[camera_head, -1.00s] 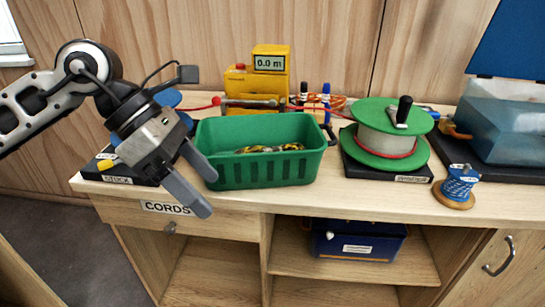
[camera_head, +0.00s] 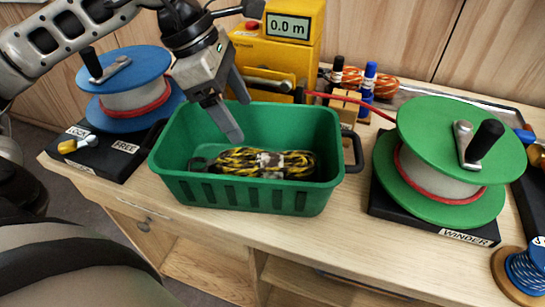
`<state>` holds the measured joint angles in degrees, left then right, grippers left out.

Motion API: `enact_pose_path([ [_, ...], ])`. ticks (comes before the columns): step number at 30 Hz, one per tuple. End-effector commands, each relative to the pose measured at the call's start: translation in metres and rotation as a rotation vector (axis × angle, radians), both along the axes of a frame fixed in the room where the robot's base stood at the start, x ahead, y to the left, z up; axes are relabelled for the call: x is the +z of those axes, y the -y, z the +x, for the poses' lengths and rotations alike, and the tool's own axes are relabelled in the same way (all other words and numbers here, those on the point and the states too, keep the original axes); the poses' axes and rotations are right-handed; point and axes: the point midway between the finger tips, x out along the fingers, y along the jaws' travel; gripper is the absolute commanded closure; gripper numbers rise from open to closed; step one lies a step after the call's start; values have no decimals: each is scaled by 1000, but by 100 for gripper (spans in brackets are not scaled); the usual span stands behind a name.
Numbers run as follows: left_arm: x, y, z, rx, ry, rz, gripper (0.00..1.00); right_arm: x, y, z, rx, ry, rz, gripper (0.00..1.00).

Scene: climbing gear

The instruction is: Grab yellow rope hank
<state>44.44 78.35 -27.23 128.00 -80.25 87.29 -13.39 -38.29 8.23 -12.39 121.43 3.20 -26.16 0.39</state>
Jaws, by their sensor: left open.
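The yellow and black rope hank (camera_head: 255,163), with a pale band around its middle, lies in the green basket (camera_head: 250,200) on the bench. My left gripper (camera_head: 237,118) points down over the back left part of the basket. Its fingers are open and empty, just above and behind the hank, apart from it as far as I can tell. My right gripper is not in view.
A blue spool (camera_head: 124,80) on a black base stands left of the basket. A green winder spool (camera_head: 447,150) stands to the right. A yellow meter (camera_head: 277,58) reading 0.0 m is behind. A small blue cord spool (camera_head: 525,272) sits at the front right.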

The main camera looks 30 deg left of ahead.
Motion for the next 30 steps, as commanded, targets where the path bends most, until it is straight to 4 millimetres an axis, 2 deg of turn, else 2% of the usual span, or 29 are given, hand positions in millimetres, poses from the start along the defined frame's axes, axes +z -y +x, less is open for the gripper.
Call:
enact_pose_path([
  [3,-27,10,4,-3,-6,-3,25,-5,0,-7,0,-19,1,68],
  [9,-58,21,12,0,-3,-3,25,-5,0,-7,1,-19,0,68],
  [17,-76,26,15,1,-3,-3,25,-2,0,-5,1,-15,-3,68],
  [24,-110,34,22,0,-2,-3,25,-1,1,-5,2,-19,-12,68],
  [30,-119,37,24,1,0,-1,25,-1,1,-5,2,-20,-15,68],
])
